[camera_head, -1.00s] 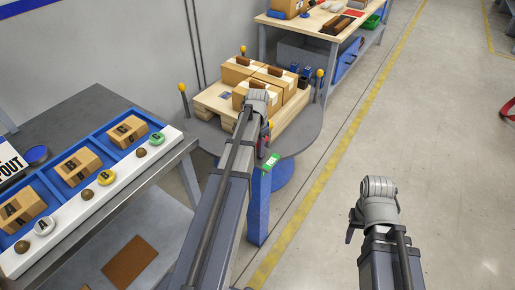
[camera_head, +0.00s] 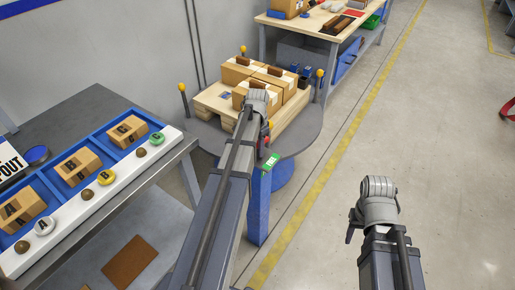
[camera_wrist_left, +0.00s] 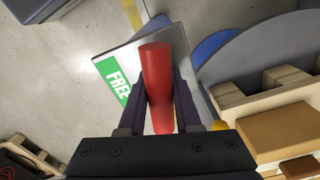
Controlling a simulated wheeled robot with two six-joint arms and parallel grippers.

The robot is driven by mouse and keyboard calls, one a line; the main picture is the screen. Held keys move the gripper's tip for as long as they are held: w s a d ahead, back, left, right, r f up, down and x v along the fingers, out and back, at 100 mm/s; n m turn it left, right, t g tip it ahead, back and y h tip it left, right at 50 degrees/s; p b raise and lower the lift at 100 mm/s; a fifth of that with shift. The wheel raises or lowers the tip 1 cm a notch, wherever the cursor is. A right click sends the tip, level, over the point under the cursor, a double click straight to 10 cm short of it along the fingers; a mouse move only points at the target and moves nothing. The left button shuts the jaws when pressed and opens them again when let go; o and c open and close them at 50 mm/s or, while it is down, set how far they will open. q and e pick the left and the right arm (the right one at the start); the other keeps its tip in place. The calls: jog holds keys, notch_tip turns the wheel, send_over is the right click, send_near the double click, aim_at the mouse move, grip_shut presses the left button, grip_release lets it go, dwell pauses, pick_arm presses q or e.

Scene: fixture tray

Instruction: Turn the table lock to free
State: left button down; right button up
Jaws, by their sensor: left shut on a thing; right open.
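The table lock has a red handle (camera_wrist_left: 158,75), which stands between the fingers of my left gripper (camera_wrist_left: 157,95) in the left wrist view. My left gripper is shut on this handle. A green FREE label (camera_wrist_left: 112,80) on the lock's pale plate (camera_wrist_left: 125,55) shows just left of the handle. In the head view the green label (camera_head: 270,162) sits at the front edge of the round grey table (camera_head: 305,135), above a blue post. There my left arm hides most of the handle and the fingers. My right gripper (camera_head: 354,225) is open and empty over the floor.
The round table bears a wooden pallet (camera_head: 213,101) with several cardboard boxes, and yellow-topped posts (camera_head: 183,88) stand around it. A bench with a blue tray (camera_head: 103,142) is at left. A wooden workbench (camera_head: 310,27) stands behind.

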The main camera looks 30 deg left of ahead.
dwell(0.4)
pick_arm(q)
jog(key=c, duration=0.6)
grip_release()
jog(key=shift+r, duration=0.15)
notch_tip(320, 180, up, 8)
jog(key=p, duration=0.8)
jog(key=shift+f, duration=0.2)
